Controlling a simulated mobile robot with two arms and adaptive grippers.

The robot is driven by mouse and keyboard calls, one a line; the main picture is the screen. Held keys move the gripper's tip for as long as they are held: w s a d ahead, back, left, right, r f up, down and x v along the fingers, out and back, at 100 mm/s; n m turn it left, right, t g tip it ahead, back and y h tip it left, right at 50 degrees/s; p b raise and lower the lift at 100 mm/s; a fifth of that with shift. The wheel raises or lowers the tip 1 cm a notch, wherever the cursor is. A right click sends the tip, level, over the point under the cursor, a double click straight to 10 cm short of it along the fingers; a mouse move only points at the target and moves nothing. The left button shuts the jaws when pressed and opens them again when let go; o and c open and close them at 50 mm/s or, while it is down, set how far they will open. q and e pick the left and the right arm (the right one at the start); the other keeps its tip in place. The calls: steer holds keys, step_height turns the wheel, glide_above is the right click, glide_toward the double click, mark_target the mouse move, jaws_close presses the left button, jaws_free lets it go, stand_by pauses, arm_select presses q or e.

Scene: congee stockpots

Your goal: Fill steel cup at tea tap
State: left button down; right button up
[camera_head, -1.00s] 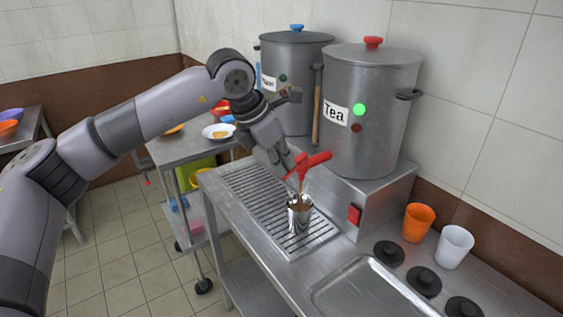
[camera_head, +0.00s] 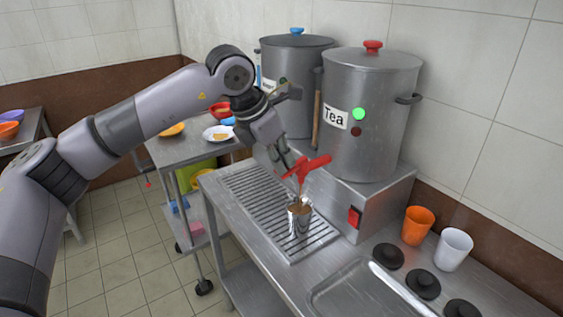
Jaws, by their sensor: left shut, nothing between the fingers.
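The steel cup (camera_head: 298,222) stands upright on the drip grate below the tea tap (camera_head: 311,164), which has a red handle. Brown tea shows at the cup's mouth, and a thin brown stream seems to run between the spout and the cup. The tap belongs to the grey pot labelled "Tea" (camera_head: 378,125). My left gripper (camera_head: 288,164) is shut and empty at the left side of the red handle; I cannot tell whether it touches it. My right gripper is not in view.
The slotted drip grate (camera_head: 257,192) lies in the steel counter. A red switch (camera_head: 354,217), an orange cup (camera_head: 418,226) and a white cup (camera_head: 453,250) are to the right. A second pot (camera_head: 293,60) stands behind. A cart (camera_head: 172,153) with dishes is at the left.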

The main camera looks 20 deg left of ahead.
arm_select(q)
steer(key=shift+r, duration=0.1)
steer(key=r+p, duration=0.2)
steer(key=r, duration=0.1)
steer(key=r+p, duration=0.1)
steer(key=shift+s+a+r, duration=0.2)
steer(key=shift+a+r, duration=0.1)
steer(key=shift+r, duration=0.05)
steer(key=w+d+b+v, duration=0.1)
steer(key=b+v, duration=0.1)
steer(key=v, duration=0.7)
steer(key=shift+r, duration=0.45)
steer(key=shift+w+d, duration=0.1)
stand_by(0.4)
